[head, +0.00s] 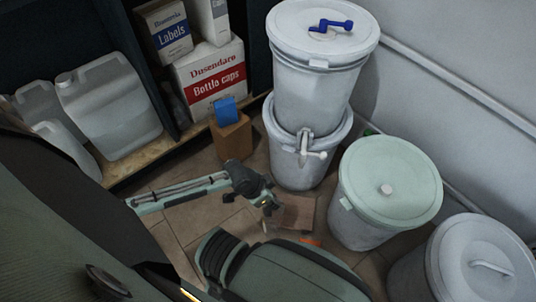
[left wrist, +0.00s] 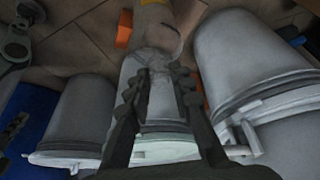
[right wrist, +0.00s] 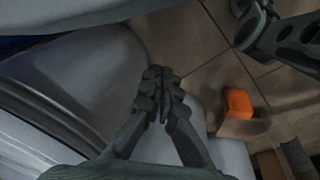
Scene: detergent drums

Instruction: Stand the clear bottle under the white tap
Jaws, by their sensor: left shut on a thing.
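The white tap (head: 312,153) sticks out low on the front of the stacked white drums (head: 318,75). My left gripper (head: 268,203) is low over the floor, in front and to the left of the tap and apart from it. In the left wrist view its fingers (left wrist: 160,82) close around a pale see-through shape, which looks like the clear bottle (left wrist: 158,68). In the head view the bottle is too small and dark to make out. My right gripper (right wrist: 165,78) has its fingers together with nothing seen between them.
A green-lidded drum (head: 390,185) and a grey-lidded drum (head: 480,260) stand at the right. A brown block (head: 298,213) and an orange object (right wrist: 237,103) lie on the floor. A cardboard box (head: 232,137) with a blue item (head: 225,110) stands by the shelf of jugs (head: 108,105).

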